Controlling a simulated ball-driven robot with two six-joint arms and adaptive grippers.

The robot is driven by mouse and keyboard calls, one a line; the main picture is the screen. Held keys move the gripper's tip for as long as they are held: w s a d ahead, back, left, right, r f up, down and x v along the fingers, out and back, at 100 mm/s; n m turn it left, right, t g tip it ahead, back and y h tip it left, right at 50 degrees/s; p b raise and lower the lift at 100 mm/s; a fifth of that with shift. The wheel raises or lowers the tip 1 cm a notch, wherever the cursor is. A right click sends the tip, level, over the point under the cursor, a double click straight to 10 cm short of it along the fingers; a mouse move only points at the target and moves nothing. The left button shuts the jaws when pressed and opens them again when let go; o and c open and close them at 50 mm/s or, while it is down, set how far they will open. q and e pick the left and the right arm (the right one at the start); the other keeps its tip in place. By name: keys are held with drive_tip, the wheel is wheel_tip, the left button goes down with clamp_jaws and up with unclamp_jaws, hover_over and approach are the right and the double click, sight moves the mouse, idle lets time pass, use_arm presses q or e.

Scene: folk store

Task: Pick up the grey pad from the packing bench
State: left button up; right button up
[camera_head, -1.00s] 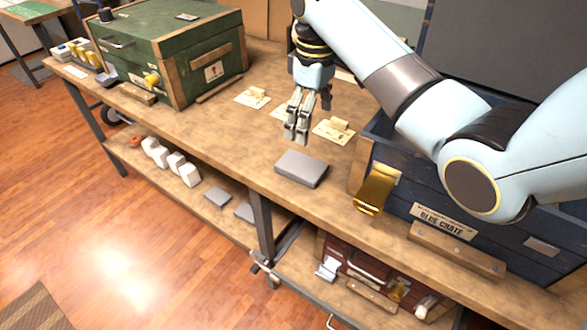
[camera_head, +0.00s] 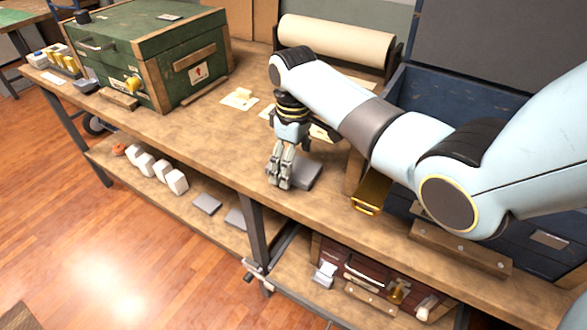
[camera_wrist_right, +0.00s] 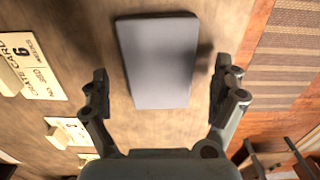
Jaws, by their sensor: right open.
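The grey pad (camera_head: 305,174) lies flat on the wooden packing bench (camera_head: 215,140), near its front edge and left of the blue crate. My right gripper (camera_head: 279,182) is above the bench at the pad's left side in the head view and hides part of it. In the right wrist view the pad (camera_wrist_right: 158,62) shows whole, ahead of and between the two spread fingers of my right gripper (camera_wrist_right: 161,88). The fingers are open and empty, and I see no contact with the pad. My left gripper is out of view.
A green chest (camera_head: 150,50) stands at the bench's left. A blue crate (camera_head: 440,105) with a brass latch (camera_head: 370,192) stands right of the pad. A paper roll (camera_head: 335,42) and cards (camera_head: 240,98) lie behind. More grey pads (camera_head: 207,203) and white blocks (camera_head: 160,171) are on the lower shelf.

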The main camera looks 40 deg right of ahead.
drive_tip(key=shift+f, duration=0.2)
drive_tip(key=c, duration=0.9)
